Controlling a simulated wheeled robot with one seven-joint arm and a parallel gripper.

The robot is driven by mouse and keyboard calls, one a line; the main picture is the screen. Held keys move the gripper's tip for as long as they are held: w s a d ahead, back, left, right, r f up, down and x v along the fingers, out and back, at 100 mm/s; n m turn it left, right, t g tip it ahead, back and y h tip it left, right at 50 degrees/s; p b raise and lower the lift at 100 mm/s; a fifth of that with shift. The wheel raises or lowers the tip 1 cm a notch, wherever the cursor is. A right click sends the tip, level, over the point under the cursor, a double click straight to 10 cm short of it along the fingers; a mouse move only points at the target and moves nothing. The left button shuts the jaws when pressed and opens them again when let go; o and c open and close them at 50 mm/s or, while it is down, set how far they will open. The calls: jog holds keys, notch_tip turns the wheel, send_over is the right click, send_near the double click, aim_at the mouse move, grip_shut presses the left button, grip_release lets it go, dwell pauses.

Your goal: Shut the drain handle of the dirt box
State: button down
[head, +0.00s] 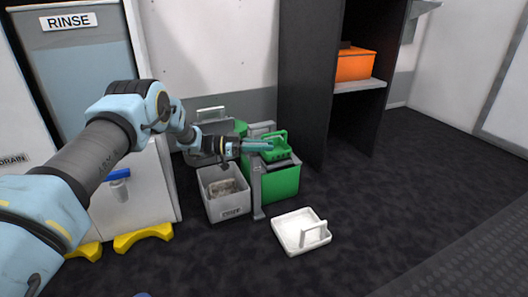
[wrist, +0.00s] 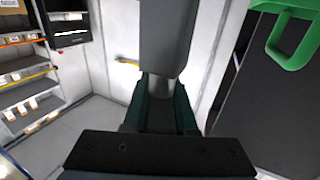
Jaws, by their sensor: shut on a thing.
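The grey dirt box (head: 226,206) stands on the floor in the head view, with a label on its front and a brownish grey block inside. A grey upright bar (head: 257,188) stands between it and a green box (head: 278,184). My gripper (head: 268,147) reaches over from the left, level with the upper part of the bar. In the wrist view, my gripper (wrist: 160,108) is shut on a grey bar (wrist: 165,35) that rises between its fingers. I cannot tell for sure whether this bar is the drain handle.
A green handled part (head: 274,146) sits on the green box, close beside my gripper; a green handle (wrist: 290,35) shows in the wrist view. A white tray (head: 287,243) lies on the floor. A dark shelf unit (head: 303,85) stands behind. Floor at right is clear.

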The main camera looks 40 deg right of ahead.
jog(key=shift+a+f+m+g+y+b, duration=0.15)
jog(key=shift+f+m+g+y+b, duration=0.05)
jog(key=shift+m+g+y+b, duration=0.35)
jog(key=shift+r+y, duration=0.1)
jog(key=shift+y, duration=0.15)
jog(key=c, duration=0.7)
grip_release()
jog(key=shift+r, duration=0.1)
jog(key=shift+s, duration=0.1)
jog(key=shift+r, duration=0.1)
